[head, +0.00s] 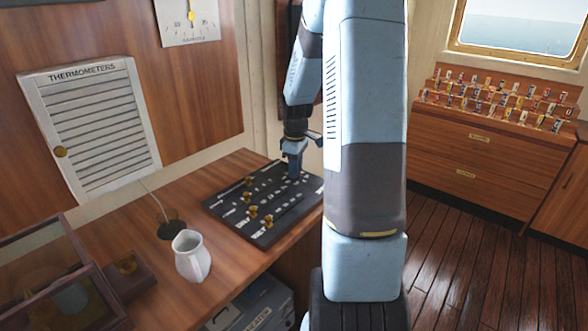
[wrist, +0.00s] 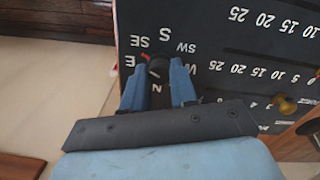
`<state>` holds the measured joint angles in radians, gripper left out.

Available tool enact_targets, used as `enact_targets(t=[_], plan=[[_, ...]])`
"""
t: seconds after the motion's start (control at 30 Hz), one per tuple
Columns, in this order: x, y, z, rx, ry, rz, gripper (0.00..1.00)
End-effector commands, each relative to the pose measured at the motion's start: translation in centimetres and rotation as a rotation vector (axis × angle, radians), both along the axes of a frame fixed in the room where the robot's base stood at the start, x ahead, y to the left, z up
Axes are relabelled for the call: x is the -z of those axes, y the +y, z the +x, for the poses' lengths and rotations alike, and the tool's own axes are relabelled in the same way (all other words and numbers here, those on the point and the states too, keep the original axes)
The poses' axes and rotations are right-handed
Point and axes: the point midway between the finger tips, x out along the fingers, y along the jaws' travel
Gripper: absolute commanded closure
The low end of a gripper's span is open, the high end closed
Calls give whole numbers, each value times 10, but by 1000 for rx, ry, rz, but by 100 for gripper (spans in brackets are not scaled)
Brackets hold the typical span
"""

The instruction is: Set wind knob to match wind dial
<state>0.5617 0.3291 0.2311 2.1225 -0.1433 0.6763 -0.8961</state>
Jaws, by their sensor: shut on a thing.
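The black control board (head: 215,208) lies on the wooden desk, with several brass knobs and white scales. In the wrist view the board (wrist: 225,100) shows a ring of compass letters. The wind knob (wrist: 157,66) is dark and round with a red mark, which points up and left, about toward SE. My gripper (wrist: 158,82) is shut on this knob, one blue finger on each side. In the head view my gripper (head: 292,172) is at the board's far end, and the knob is hidden there. I cannot make out a wind dial in either view.
A white jug (head: 191,256) stands on the desk left of the board, near a dark round hole (head: 171,231). A louvred thermometers panel (head: 95,125) and a partly cut-off gauge (head: 187,22) are on the wall. A wooden cabinet (head: 480,150) stands at the right.

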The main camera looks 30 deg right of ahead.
Motion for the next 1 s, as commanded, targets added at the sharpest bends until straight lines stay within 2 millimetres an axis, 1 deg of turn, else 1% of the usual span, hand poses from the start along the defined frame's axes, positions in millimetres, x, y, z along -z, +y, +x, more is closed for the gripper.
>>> enact_targets(t=[0.03, 0.53, 0.57, 0.6, 0.8, 1.0], plan=[[2, -1, -4, 2, 11, 1, 100], [3, -1, -5, 2, 12, 2, 100], [3, -1, -5, 2, 12, 2, 70], [2, -1, -4, 2, 10, 2, 66], [1, 0, -2, 1, 6, 1, 48], [1, 0, -1, 1, 4, 1, 48]])
